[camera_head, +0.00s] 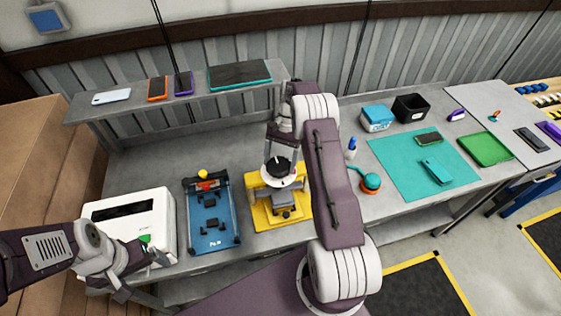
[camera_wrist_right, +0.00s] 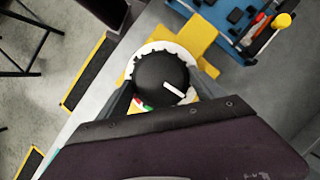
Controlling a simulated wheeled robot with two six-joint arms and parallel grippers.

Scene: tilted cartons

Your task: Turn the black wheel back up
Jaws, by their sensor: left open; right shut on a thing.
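The black wheel (camera_head: 277,167) sits on top of the yellow device (camera_head: 264,216) on the bench. In the right wrist view the wheel (camera_wrist_right: 161,78) is a knob with a notched rim and a white pointer line, over a white dial with small red and green marks. My right gripper (camera_head: 279,158) reaches down from above and is shut on the wheel; its fingers are partly hidden by its own body in the wrist view. My left gripper (camera_head: 128,284) is open and empty, low at the left in front of the white box-shaped machine (camera_head: 128,222).
A blue fixture (camera_head: 210,217) with a yellow knob stands left of the yellow device. A teal mat (camera_head: 400,150) with teal items and a round teal-and-orange object (camera_head: 370,183) lie to the right. A shelf (camera_head: 130,105) with several phones runs behind.

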